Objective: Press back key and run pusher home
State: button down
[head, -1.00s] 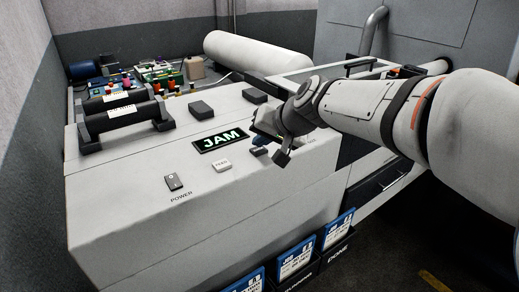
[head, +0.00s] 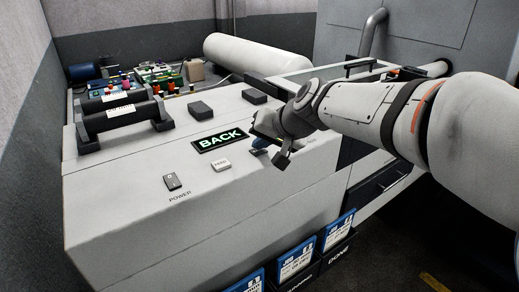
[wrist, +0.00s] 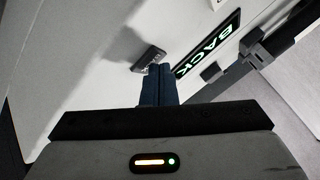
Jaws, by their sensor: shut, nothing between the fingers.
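The display (head: 219,140) on the sloped panel reads BACK in green in the head view. It also shows in the wrist view (wrist: 208,44). My gripper (head: 259,146) is at the panel, right of the display. Its blue fingers (wrist: 158,84) are shut together with nothing between them, tips down at the panel. The white FEED key (head: 220,164) is to the left of the fingers. I cannot make out the pusher.
The POWER switch (head: 171,181) is at the panel's front left. Dark blocks (head: 200,110) and a black roller (head: 122,118) stand further back. A white cylinder (head: 257,55) lies behind. Blue-labelled bins (head: 296,261) stand below the machine's front.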

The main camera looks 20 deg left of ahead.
aim_at(261, 153)
jog(key=shift+r, duration=0.1)
jog(key=shift+r+p, duration=0.55)
jog(key=shift+r, duration=0.15)
jog(key=shift+r+p, duration=1.7)
jog(key=shift+r, duration=0.85)
jog(key=s+d+f+h, duration=0.2)
jog(key=s+d+f, duration=0.2)
jog(key=d, duration=0.6)
jog(key=s+d+f+m+g+h, duration=0.1)
jog(key=s+d+f+h, duration=0.2)
jog(key=s+d, duration=0.6)
jog(key=s+d+f+m+g+h, duration=0.1)
jog(key=s+d+f+h, duration=0.1)
jog(key=s+d+f, duration=0.4)
jog(key=d, duration=0.5)
jog(key=shift+s+f+h, duration=0.15)
jog(key=shift+f+h, duration=0.15)
jog(key=shift+f, duration=0.05)
